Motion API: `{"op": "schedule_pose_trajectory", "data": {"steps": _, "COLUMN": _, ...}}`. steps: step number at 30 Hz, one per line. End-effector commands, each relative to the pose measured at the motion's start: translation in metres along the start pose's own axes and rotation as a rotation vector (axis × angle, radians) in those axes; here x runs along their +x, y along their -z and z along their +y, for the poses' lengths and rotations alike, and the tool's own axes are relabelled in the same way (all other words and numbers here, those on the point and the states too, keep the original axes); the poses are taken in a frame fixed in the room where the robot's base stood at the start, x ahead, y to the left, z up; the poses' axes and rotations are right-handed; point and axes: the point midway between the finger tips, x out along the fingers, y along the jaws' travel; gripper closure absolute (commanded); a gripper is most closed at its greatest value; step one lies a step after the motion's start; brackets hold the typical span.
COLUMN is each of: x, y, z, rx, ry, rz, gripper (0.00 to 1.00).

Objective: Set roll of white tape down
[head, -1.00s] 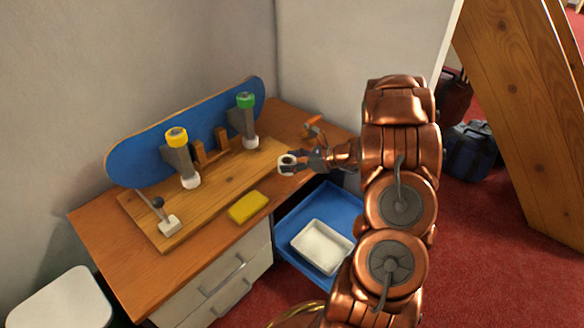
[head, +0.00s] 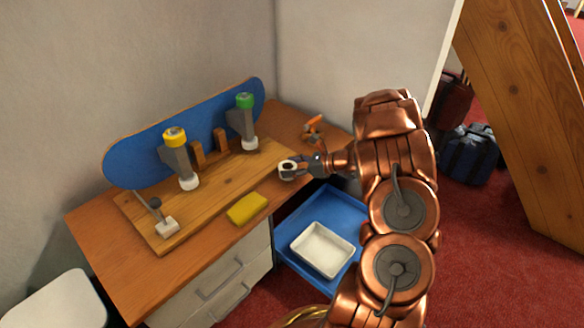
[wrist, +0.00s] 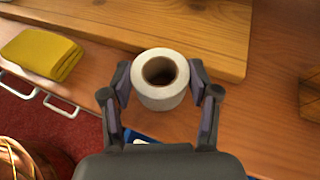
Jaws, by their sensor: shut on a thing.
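The roll of white tape (wrist: 160,98) is between the two fingers of my gripper (wrist: 160,90) in the wrist view, its round hole facing the camera. In the head view the roll (head: 287,168) shows at the tip of my gripper (head: 292,170), over the right front part of the wooden bench top (head: 105,255). The fingers are shut on the roll's sides. I cannot tell whether its underside touches the bench.
A yellow cloth (head: 247,208) lies left of my gripper. An orange-handled tool (head: 313,124) lies behind it. A blue tray (head: 340,205) with a white dish (head: 322,248) sits below the bench's front edge.

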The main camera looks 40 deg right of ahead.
Motion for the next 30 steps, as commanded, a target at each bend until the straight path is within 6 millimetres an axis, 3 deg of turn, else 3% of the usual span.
{"op": "schedule_pose_trajectory", "data": {"steps": 4, "x": 0.001, "y": 0.002, "z": 0.000, "rx": 0.000, "ry": -0.001, "rz": 0.000, "gripper": 0.75}}
{"op": "schedule_pose_trajectory", "data": {"steps": 5, "x": 0.001, "y": 0.002, "z": 0.000, "rx": -0.001, "ry": 0.000, "rz": 0.001, "gripper": 0.38}}
{"op": "schedule_pose_trajectory", "data": {"steps": 12, "x": 0.001, "y": 0.002, "z": 0.000, "rx": -0.001, "ry": 0.000, "rz": 0.001, "gripper": 0.14}}
{"op": "schedule_pose_trajectory", "data": {"steps": 25, "x": 0.000, "y": -0.001, "z": 0.000, "rx": -0.001, "ry": 0.000, "rz": 0.001, "gripper": 0.14}}
{"op": "schedule_pose_trajectory", "data": {"steps": 30, "x": -0.021, "y": -0.003, "z": -0.001, "rx": 0.001, "ry": 0.004, "rz": -0.001, "gripper": 0.14}}
